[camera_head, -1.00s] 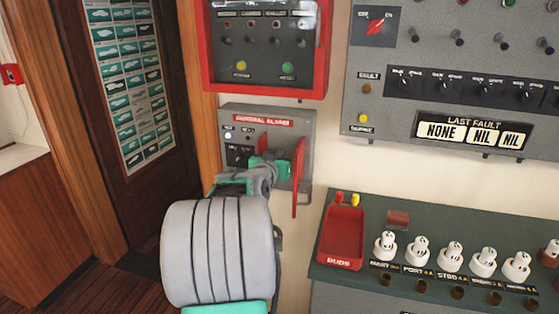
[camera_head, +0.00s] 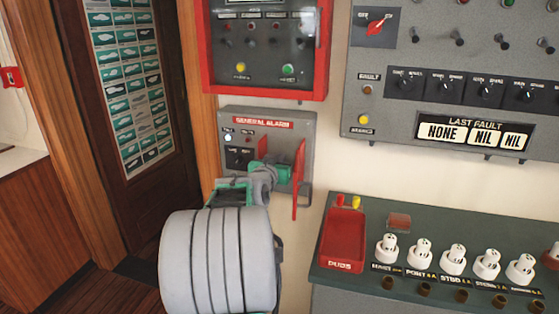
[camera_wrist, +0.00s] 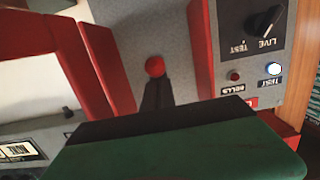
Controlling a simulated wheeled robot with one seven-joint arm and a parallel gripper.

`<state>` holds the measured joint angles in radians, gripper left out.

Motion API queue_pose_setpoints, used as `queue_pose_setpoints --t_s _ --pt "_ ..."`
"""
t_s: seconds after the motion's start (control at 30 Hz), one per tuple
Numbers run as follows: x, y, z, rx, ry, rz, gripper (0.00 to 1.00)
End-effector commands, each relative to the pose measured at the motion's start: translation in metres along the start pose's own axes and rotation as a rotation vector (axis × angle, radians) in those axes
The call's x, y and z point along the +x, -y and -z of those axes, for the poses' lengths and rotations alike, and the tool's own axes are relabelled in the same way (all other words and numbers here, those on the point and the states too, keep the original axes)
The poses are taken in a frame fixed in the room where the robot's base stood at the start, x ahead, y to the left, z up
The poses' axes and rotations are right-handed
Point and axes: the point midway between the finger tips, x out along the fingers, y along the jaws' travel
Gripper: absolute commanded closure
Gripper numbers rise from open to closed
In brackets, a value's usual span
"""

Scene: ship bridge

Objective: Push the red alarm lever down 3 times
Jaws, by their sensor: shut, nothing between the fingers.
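The red alarm lever has a round red knob (camera_wrist: 155,67) on a dark stem, in the middle of the wrist view between red guard plates. In the head view my gripper hides it on the grey General Alarm panel (camera_head: 228,118). My gripper (camera_head: 283,173) is shut and empty in front of this panel, between its two red side plates. Its green and black fingers (camera_wrist: 180,145) fill the bottom of the wrist view, close to the stem. I cannot tell whether they touch it.
A red-framed panel (camera_head: 208,60) is above the alarm panel. A large grey panel (camera_head: 400,140) is at upper right. A green console (camera_head: 400,210) with a red tray (camera_head: 343,240) and white knobs stands at lower right. A wooden door (camera_head: 90,110) is at left.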

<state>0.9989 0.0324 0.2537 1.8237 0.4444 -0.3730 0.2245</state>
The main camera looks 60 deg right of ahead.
Motion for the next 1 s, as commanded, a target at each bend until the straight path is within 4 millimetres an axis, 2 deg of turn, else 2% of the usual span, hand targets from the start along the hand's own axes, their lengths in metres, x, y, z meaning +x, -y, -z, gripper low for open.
queue_pose_setpoints --t_s 0.07,0.73,1.0 --pt "0.000 0.000 -0.001 -0.002 0.007 0.000 1.00" --pt "-0.005 0.000 0.041 0.000 0.002 -0.001 1.00" --pt "-0.005 0.000 0.043 -0.001 0.002 0.000 1.00"
